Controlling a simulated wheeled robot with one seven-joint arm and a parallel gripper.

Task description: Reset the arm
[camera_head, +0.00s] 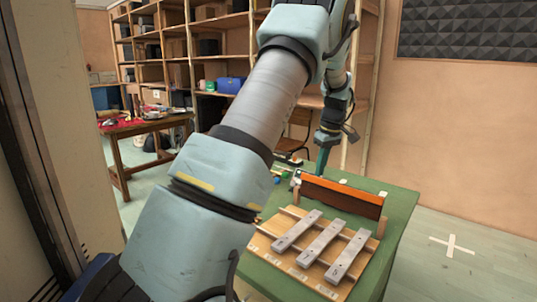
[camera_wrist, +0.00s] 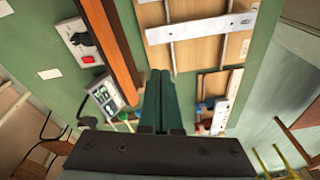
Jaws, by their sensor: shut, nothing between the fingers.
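My gripper (camera_head: 321,160) points down over the far side of the green table (camera_head: 396,215), beyond an upright orange-brown board. In the wrist view my gripper (camera_wrist: 160,73) shows its two teal fingers together, with nothing between them. My arm crosses the head view from lower left to top centre and hides part of the table. I cannot tell the exact height of the fingertips above the table.
The orange-brown board (camera_head: 341,196) stands behind a wooden rack with several metal bars (camera_head: 320,243). A white box with a red switch (camera_wrist: 80,42) and a small metered device (camera_wrist: 105,95) lie near my gripper. Shelves (camera_head: 205,45) stand behind.

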